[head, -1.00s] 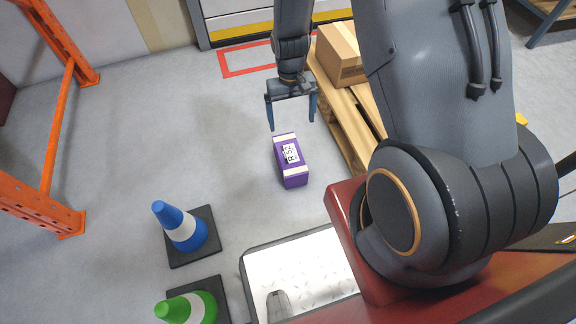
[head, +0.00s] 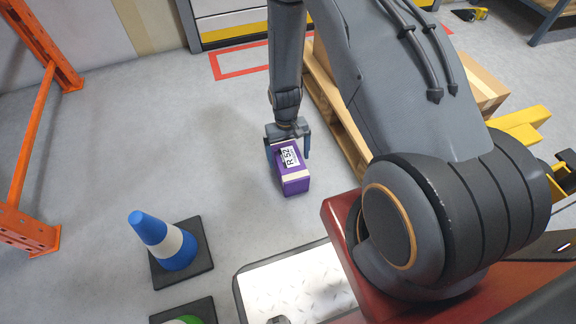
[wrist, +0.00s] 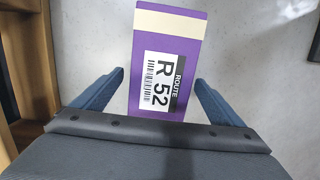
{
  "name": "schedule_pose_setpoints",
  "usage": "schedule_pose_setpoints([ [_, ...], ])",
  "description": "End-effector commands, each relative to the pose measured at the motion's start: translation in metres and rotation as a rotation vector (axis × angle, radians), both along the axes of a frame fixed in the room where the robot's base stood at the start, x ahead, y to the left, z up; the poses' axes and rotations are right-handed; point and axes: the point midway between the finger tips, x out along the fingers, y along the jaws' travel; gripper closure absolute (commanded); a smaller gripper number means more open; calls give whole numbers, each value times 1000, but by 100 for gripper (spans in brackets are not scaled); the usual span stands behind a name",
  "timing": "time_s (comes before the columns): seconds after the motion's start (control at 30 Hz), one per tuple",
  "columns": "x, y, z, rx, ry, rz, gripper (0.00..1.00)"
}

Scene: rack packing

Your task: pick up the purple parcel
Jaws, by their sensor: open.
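The purple parcel (head: 294,181) lies on the grey floor in the head view, with cream bands and a white label reading R 52. My gripper (head: 287,153) is open at the far part of the parcel, with a finger to each side. In the wrist view the parcel (wrist: 188,55) runs between the two blue fingers of my gripper (wrist: 160,90), with a gap on each side. The parcel's near end in that view is hidden behind the gripper body. I cannot tell how far down the fingers reach.
A wooden pallet (head: 334,112) stands close to the right of the parcel, with a cardboard box (head: 487,88) beyond my arm. A blue cone (head: 164,241) and a green cone (head: 186,320) stand at the front left. An orange rack (head: 30,150) is at the left.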

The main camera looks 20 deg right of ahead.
Motion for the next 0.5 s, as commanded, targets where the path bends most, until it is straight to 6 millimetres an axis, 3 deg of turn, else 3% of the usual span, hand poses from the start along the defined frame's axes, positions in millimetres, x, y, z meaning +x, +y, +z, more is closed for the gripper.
schedule_pose_setpoints([
  [0.3, -9, 1, -41, 0, 1, 0, 8],
  [0.5, -10, 1, -43, 0, 0, 0, 8],
])
